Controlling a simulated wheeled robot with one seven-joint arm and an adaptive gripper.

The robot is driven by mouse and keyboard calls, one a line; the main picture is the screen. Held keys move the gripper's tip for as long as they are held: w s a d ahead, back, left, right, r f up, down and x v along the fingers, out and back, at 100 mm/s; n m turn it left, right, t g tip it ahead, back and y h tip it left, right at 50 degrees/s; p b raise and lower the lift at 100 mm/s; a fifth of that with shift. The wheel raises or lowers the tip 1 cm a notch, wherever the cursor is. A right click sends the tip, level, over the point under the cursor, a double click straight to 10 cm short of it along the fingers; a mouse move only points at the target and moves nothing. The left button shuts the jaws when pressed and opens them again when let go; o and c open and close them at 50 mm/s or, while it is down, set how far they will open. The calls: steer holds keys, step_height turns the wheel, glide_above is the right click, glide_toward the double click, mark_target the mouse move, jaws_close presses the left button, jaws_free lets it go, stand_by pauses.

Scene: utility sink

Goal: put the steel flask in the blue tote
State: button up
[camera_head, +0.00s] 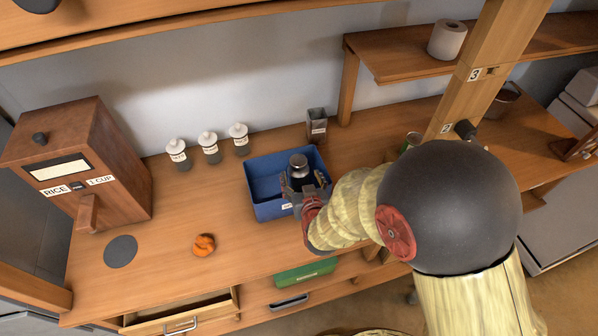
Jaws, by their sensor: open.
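The blue tote (264,169) stands on the wooden counter, a little right of the counter's middle. The steel flask (299,163), dark with a lighter top, is upright at the tote's right part and appears to be inside its walls. Its lower part is hidden. My gripper (304,184) is at the tote's right front, its open fingers close around or beside the flask. I cannot tell whether they touch it. My arm reaches in from the right and covers the counter there.
A wooden rice dispenser (81,165) stands at the left, with several white-labelled bottles (209,146) along the wall. An orange crumpled thing (203,244) and a dark disc (121,251) lie in front. A grey holder (317,125) stands behind the tote. A wooden post (487,68) rises at the right.

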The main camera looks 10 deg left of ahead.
steer(key=shift+v, duration=1)
steer(key=s+d+r+m+g+h, duration=0.3)
steer(key=d+r, duration=1.3)
steer(key=d, duration=0.2)
steer(key=s+d+r+m+g+h, duration=0.1)
steer(key=s+d+r, duration=0.2)
steer(key=s+d, duration=0.4)
steer(key=s+d+r+m+g+h, duration=0.1)
steer(key=s+d+r+g, duration=0.1)
steer(key=s+d, duration=0.4)
steer(key=s+r, duration=0.1)
steer(key=s, duration=0.4)
steer(key=shift+d, duration=0.35)
